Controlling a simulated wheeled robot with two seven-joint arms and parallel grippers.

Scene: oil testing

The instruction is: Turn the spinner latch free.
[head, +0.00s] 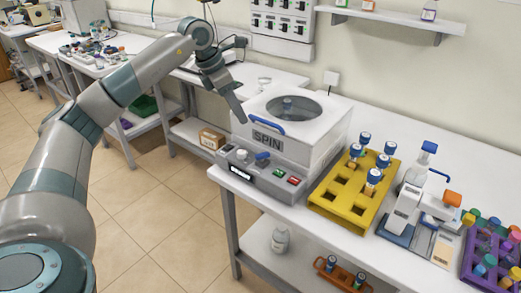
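The spinner (320,135) is a white box marked SPIN on the bench, with a round dark window in its top. A curved blue handle (267,128) lies along the lid's front edge. The front panel bears a pale round knob (241,155), a small blue latch-like piece (262,157), and green and red buttons. The lid looks shut. My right gripper is out of view.
Right of the spinner stand a yellow rack (352,205) with several blue-capped tubes, a white instrument (405,210) and a purple rack (485,262). A cardboard box (212,138) sits on a shelf left of the spinner. A bottle (280,240) stands on the lower shelf.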

